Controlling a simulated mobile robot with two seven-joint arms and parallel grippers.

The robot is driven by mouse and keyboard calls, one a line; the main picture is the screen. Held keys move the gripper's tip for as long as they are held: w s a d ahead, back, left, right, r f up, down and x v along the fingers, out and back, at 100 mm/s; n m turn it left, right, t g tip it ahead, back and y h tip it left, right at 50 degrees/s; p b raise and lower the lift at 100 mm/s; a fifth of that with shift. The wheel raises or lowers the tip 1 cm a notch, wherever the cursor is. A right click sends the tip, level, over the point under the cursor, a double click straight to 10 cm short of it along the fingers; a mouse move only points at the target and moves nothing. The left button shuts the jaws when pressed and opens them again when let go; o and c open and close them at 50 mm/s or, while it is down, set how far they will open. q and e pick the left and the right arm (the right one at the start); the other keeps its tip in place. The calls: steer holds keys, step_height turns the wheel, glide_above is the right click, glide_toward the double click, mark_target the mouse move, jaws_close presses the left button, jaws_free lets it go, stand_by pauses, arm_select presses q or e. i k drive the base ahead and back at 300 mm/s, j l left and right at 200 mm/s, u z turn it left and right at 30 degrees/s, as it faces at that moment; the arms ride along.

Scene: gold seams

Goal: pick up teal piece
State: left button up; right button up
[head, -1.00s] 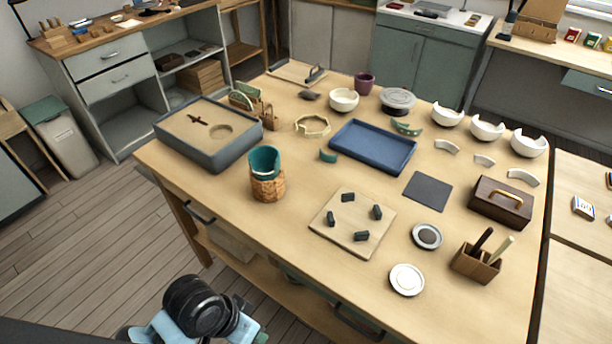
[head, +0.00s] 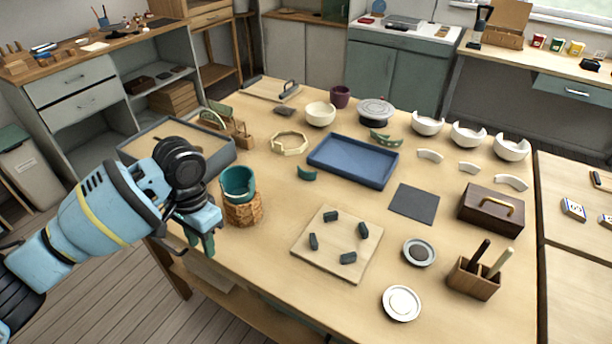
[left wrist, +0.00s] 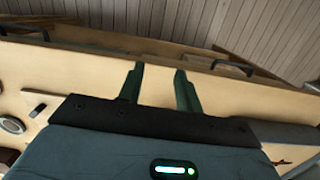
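A small curved teal piece (head: 306,173) lies on the table left of the blue tray (head: 318,160). A teal cup (head: 238,182) with an uneven rim stands in a brown cork-like holder (head: 243,210) near the table's left edge. A green curved piece (head: 385,138) lies behind the tray. My left gripper (head: 203,246) is by the table's left front edge, left of the holder, and points down. In the left wrist view its two fingers (left wrist: 160,82) are apart with nothing between them. No teal piece shows in that view. My right gripper is out of view.
A board with dark pegs (head: 338,262) lies front centre. A grey sand box (head: 222,158) stands partly behind my left arm. White bowls (head: 428,123), pale shards, a wooden toolbox (head: 490,208) and a pen holder (head: 473,278) fill the right.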

mark_target(305, 175)
steer(key=z, duration=0.5)
steer(key=j+z, duration=0.15)
steer(key=z, duration=0.25)
steer(key=i+j+z, duration=0.1)
steer(key=z, duration=0.3)
steer(key=j+z, duration=0.2)
steer(key=z, duration=0.2)
steer(key=j+z, duration=0.35)
steer(key=k+j+z, duration=0.3)
steer(key=j, duration=0.15)
steer(key=k+j, duration=0.1)
steer(key=j, duration=0.3)
steer(key=k+j+z, duration=0.15)
steer(key=j, duration=0.3)
steer(key=k+j, duration=0.1)
steer(key=j, duration=0.3)
steer(key=k+j+z, duration=0.1)
steer(key=j, duration=0.3)
